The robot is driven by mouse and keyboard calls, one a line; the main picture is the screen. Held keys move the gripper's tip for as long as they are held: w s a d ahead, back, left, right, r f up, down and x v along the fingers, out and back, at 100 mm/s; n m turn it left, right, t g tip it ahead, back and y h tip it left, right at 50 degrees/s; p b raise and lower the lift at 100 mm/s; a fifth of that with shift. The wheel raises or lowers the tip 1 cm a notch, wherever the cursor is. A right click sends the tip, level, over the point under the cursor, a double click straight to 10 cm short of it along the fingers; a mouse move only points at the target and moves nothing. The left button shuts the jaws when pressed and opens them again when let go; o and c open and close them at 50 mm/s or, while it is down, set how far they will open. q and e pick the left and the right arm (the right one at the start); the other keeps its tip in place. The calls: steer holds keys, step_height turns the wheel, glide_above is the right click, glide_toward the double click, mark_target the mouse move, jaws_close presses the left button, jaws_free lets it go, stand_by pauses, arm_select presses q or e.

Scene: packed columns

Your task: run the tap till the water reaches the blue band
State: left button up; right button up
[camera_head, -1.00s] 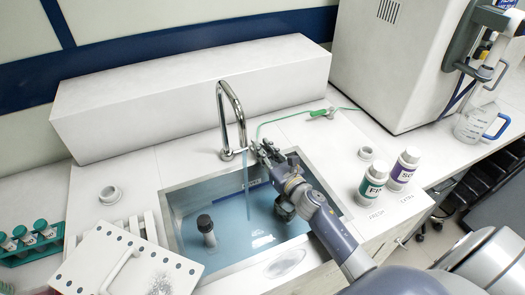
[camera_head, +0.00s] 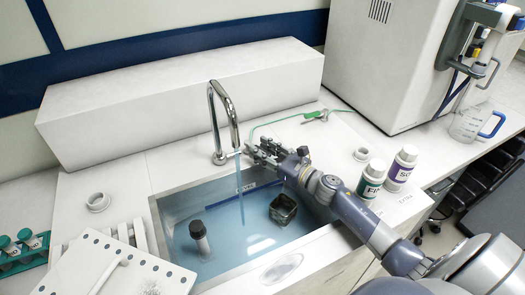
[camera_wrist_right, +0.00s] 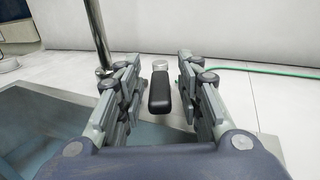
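The tap (camera_head: 224,115) stands behind the sink, and a stream of water (camera_head: 240,190) runs from its spout. The sink (camera_head: 165,205) holds bluish water (camera_head: 225,245). A dark blue band (camera_head: 264,187) runs along the sink's back wall, just above the water; the exact gap is hard to tell. My right gripper (camera_head: 262,152) is at the tap's base. In the right wrist view the gripper (camera_wrist_right: 160,92) is open, its fingers on both sides of the tap's black lever (camera_wrist_right: 159,96), with gaps showing. My left gripper is not in view.
A black-capped bottle (camera_head: 200,238) and a dark cube (camera_head: 283,209) are in the sink. Two labelled bottles, green (camera_head: 371,181) and purple (camera_head: 401,169), stand to the right. A perforated white board (camera_head: 150,272) lies front left. A green hose (camera_head: 300,117) runs behind.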

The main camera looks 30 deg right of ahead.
steer(key=shift+s+d+f, duration=0.1)
steer(key=shift+s+d, duration=0.05)
steer(key=shift+s, duration=0.3)
steer(key=v, duration=0.6)
steer(key=shift+s, duration=0.25)
steer(key=shift+d, duration=0.15)
